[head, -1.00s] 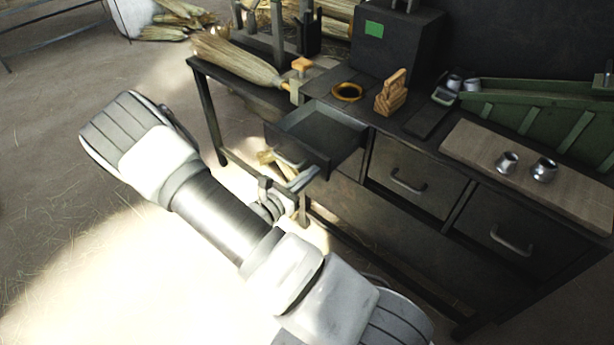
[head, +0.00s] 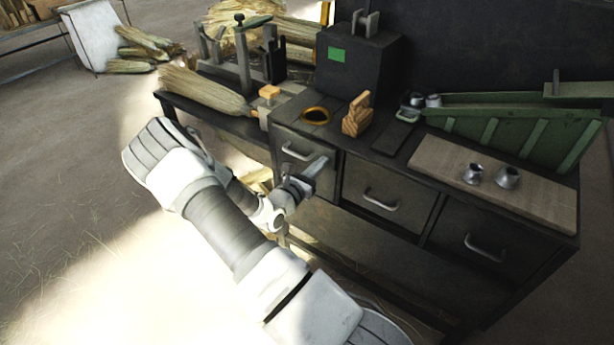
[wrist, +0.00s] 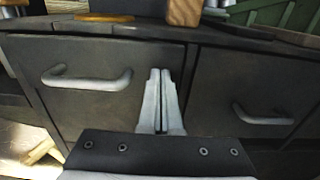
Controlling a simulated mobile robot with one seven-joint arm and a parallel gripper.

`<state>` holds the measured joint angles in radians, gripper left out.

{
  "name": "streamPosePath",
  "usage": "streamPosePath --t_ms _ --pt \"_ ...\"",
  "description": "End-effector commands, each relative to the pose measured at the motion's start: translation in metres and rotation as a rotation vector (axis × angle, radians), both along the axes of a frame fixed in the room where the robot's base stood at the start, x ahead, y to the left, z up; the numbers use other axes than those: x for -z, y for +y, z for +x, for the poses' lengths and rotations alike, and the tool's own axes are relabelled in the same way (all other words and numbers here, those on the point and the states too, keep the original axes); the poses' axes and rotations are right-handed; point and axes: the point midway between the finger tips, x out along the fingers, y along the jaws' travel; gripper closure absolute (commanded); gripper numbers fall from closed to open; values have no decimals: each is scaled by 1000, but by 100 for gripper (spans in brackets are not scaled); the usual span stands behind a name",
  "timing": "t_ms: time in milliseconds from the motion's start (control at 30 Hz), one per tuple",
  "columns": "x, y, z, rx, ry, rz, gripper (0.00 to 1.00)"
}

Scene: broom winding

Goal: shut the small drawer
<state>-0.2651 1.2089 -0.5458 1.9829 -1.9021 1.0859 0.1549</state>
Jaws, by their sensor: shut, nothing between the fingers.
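The small drawer (head: 297,172) is the leftmost one in the dark workbench, and its front looks flush with the bench face in the head view. Its dark front and pale handle (wrist: 87,79) fill the left of the wrist view. My gripper (head: 322,162) is shut and empty. Its fingertips (wrist: 159,72) are at the right part of the drawer front, right of the handle. I cannot tell whether they touch it. The drawer's inside is hidden.
Two more drawers with handles (head: 381,200) sit to the right, both shut. The bench top holds a straw broom (head: 205,90), a brass ring (head: 316,115), a wooden block (head: 357,115), a green tray (head: 510,130) and a board (head: 495,185) with two metal cups. Open floor lies left.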

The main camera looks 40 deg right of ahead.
Motion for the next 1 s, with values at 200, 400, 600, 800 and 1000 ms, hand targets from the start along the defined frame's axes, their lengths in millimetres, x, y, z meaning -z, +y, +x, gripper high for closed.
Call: streamPosePath --t_ms 200,400,600,800,1000 --pt "0 -20 7 0 1 0 100" --pt "0 -24 9 -1 0 -1 100" --pt "-2 -25 10 -1 -1 -4 100" --pt "-2 -23 10 0 -1 -4 100" --pt "-2 -10 12 1 -2 -2 100"
